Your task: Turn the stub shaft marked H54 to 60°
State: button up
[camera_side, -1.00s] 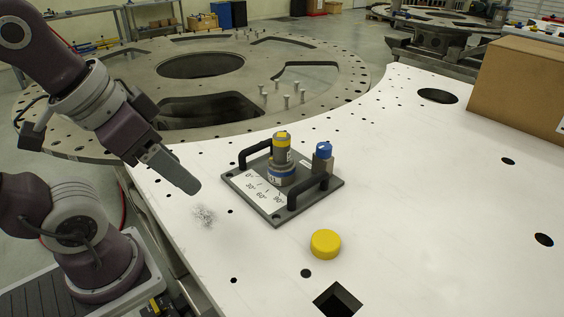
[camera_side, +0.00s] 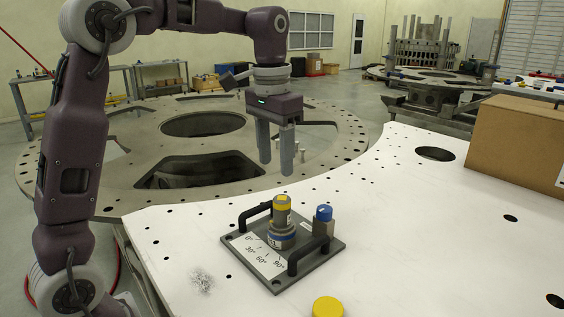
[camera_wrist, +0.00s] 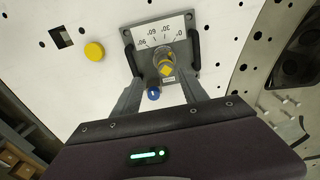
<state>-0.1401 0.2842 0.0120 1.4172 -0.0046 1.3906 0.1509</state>
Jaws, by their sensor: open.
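The stub shaft (camera_side: 281,228) stands upright on a dark square base plate (camera_side: 276,286). It is a grey cylinder with a yellow band near its top and a blue-and-white ring low down; its yellow top also shows in the wrist view (camera_wrist: 166,70). I cannot read H54 on it. A white scale (camera_side: 257,257) with 0°, 30°, 60° and 90° lies beside it; which angle the shaft points to I cannot tell. My gripper (camera_side: 276,167) is open and empty, pointing down above the shaft, apart from it. The wrist view shows the shaft between the fingers.
Two black handles (camera_side: 254,215) (camera_side: 308,254) flank the shaft. A blue-capped block (camera_side: 323,222) stands close beside it. A yellow round cap (camera_side: 327,308), metal shavings (camera_side: 202,281) and a cardboard box (camera_side: 520,140) are on the white table, which is otherwise mostly clear around the plate.

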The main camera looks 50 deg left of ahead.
aim_at(282, 198)
jog(key=shift+w+a+f+g, duration=0.15)
jog(key=shift+w+a+f, duration=0.1)
jog(key=shift+w+f, duration=0.3)
jog(key=shift+w+a+f+g, duration=0.15)
jog(key=shift+w+a+f, duration=0.15)
jog(key=shift+w, duration=0.4)
jog(key=shift+f, duration=4.45)
jog(key=shift+c, duration=0.2)
jog(key=c, duration=1)
jog(key=n, duration=0.4)
jog(key=shift+n, duration=0.4)
jog(key=n, duration=0.7)
jog(key=o, duration=1)
